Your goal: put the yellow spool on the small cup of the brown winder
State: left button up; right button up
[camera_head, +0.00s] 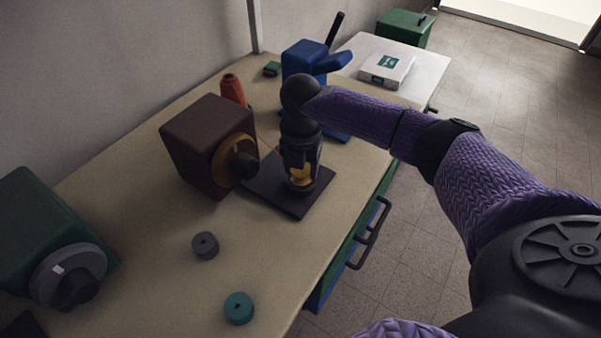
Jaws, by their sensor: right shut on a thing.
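The brown winder (195,150) stands on the table with a gold disc and black hub on its right face. A dark flat plate (262,190) lies to the right of it. My right gripper (300,181) points down over this plate, shut on the yellow spool (299,174). The spool shows only partly between the dark fingers. The small cup is hidden or cannot be told apart under the gripper, so I cannot tell whether the spool touches it. My left gripper is not in view.
An orange cone (232,89) with a thin thread stands behind the winder. A blue machine (304,60) stands farther back. A grey spool (205,245) and a teal spool (239,308) lie in front. A green winder (48,235) is at left. The front middle tabletop is mostly clear.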

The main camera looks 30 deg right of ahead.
jog(key=shift+f, duration=0.6)
jog(key=shift+r, duration=0.15)
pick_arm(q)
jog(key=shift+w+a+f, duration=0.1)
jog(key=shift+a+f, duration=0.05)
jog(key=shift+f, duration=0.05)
pick_arm(e)
jog(key=o, duration=0.9)
jog(key=shift+o, duration=1.2)
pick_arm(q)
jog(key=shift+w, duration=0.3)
pick_arm(e)
jog(key=shift+o, duration=0.4)
pick_arm(q)
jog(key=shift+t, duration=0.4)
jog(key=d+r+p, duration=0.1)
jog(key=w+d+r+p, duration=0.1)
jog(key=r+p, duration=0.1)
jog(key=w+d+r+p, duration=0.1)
jog(key=p, duration=0.1)
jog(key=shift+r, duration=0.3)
pick_arm(e)
notch_tip(320, 180, up, 12)
